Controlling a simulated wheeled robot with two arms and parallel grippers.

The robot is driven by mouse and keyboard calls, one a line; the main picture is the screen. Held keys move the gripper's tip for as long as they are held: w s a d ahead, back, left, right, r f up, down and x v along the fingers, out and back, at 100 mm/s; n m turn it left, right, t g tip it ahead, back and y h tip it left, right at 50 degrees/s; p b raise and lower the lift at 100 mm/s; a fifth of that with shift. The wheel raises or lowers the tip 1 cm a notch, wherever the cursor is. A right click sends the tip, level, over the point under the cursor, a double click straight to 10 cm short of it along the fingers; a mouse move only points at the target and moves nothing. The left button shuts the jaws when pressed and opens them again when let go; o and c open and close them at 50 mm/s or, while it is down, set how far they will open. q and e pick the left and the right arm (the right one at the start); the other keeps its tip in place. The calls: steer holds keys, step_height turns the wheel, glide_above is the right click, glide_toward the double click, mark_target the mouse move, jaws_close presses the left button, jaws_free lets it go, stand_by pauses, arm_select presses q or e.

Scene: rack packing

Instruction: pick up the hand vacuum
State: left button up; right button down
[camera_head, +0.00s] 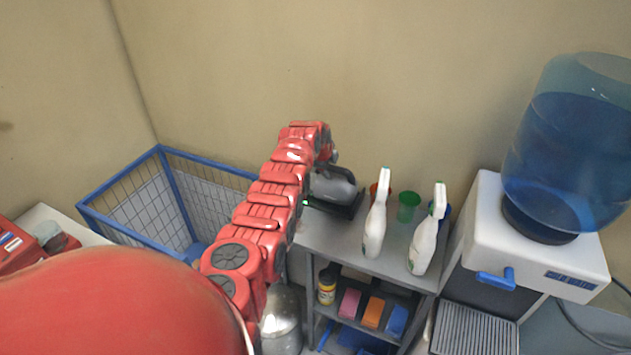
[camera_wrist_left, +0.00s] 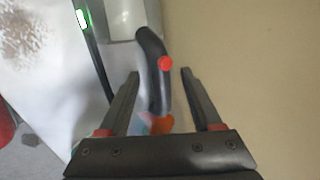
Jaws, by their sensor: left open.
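The hand vacuum (camera_head: 334,188) has a grey body and a dark handle. It sits on a black base with a small green light, at the back left of the grey rack's top. My left gripper (camera_head: 330,157) is at the vacuum's handle side, partly hidden by my red arm. In the left wrist view, the black handle with a red button (camera_wrist_left: 152,52) lies between the two open fingers of my left gripper (camera_wrist_left: 160,74). A gap shows on the handle's right side. Contact on the left is hard to tell. My right gripper is not in view.
Two white spray bottles (camera_head: 375,225) and a green cup (camera_head: 408,207) stand on the rack (camera_head: 335,237) right of the vacuum. A water dispenser (camera_head: 545,225) is further right. A blue-framed wire basket (camera_head: 125,232) is left. The wall is close behind the rack.

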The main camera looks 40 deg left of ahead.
arm_select(q)
jaws_close()
stand_by(0.3)
stand_by(1.1)
